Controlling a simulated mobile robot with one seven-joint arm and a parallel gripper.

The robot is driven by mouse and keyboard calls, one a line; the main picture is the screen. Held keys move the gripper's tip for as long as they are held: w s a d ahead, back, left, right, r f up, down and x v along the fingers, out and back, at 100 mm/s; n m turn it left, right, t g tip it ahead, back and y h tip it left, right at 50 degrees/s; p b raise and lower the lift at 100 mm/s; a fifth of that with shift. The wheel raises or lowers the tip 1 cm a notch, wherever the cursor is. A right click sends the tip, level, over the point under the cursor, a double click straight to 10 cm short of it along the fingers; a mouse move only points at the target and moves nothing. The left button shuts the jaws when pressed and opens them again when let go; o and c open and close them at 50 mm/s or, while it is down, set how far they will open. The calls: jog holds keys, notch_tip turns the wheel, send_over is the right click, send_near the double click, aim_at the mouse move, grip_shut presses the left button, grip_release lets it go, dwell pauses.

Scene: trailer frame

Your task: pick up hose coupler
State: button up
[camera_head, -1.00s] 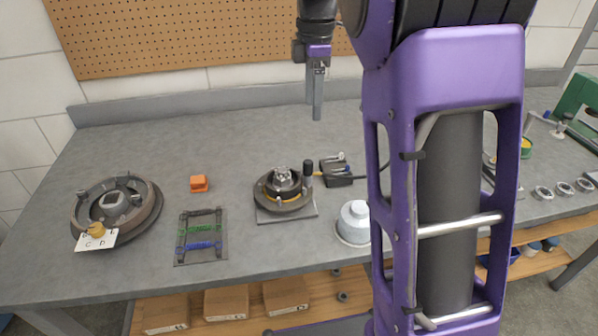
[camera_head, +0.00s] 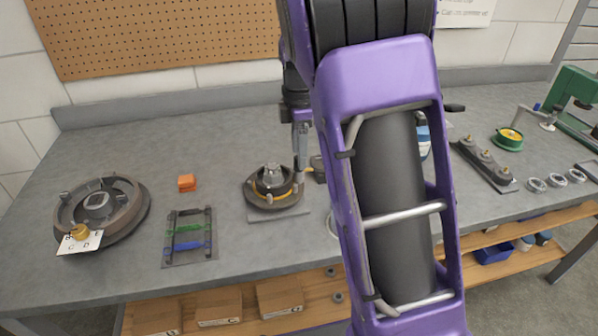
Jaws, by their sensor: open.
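My gripper (camera_head: 300,160) points down over the middle of the bench, partly behind my own arm. Its fingers look empty. They are close to the right side of a round dark fixture (camera_head: 259,203) with a yellow band and a grey metal fitting (camera_head: 272,175) on top. I cannot tell whether they touch it. No part is clearly marked as the hose coupler. A small brass piece (camera_head: 79,231) lies on a lettered white card beside the large round housing at the left.
At the right are a strip with several brass-tipped parts (camera_head: 487,165), metal rings (camera_head: 537,184) and a green press (camera_head: 575,90).

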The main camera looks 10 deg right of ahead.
aim_at(298, 174)
notch_tip(298, 174, down, 2)
jog(key=shift+f, duration=0.1)
grip_shut()
dwell(0.4)
